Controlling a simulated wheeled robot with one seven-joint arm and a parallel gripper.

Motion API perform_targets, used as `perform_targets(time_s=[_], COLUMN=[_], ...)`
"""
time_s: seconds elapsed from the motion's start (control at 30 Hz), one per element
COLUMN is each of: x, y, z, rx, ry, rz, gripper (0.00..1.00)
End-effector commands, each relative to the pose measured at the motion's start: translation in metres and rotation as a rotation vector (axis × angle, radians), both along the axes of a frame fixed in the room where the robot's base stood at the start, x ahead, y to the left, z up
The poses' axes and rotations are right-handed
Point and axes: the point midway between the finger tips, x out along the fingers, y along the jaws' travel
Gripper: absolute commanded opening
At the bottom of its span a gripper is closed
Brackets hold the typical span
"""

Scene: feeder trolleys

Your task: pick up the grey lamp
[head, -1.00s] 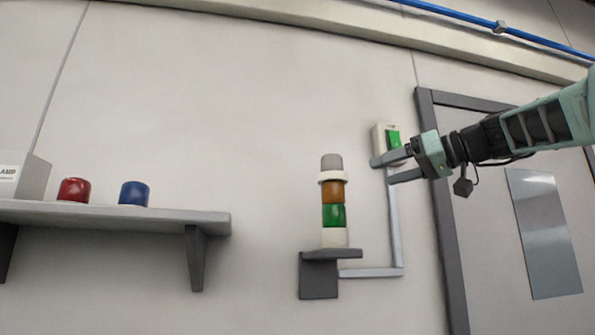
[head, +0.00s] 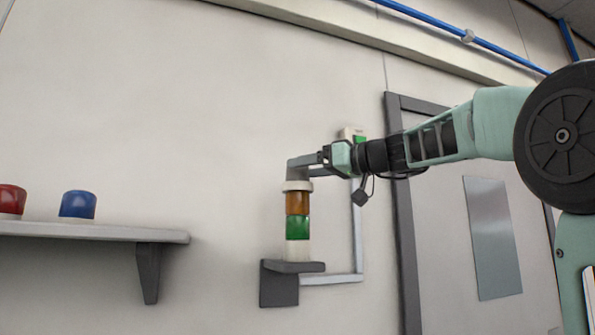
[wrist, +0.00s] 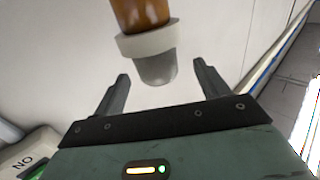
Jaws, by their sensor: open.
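The grey lamp (wrist: 156,69) is a rounded cap at the end of the stack light, beyond a white ring (wrist: 150,40). In the head view it is largely hidden by my gripper (head: 305,167). In the wrist view, my gripper (wrist: 161,72) is open, with one finger on each side of the lamp and gaps showing on both sides. The fingertips are level with the cap. Below the ring, the stack light has an orange section (head: 297,203), a green section (head: 297,227) and a white base (head: 297,250), and stands upright.
The stack light stands on a dark wall bracket (head: 279,286) with a grey conduit (head: 335,279). A shelf (head: 100,233) at left holds a blue lamp (head: 78,205) and a red lamp (head: 11,200). A white box with a green front (head: 357,140) is on the wall behind my gripper.

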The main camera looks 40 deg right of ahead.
Motion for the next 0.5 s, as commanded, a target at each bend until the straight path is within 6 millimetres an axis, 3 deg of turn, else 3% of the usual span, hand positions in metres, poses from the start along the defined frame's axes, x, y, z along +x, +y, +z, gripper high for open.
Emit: perform_targets(time_s=[0.5], x=[0.047], y=[0.017], z=[0.0], rx=[0.001], ry=[0.001], rz=[0.001], gripper=[0.74])
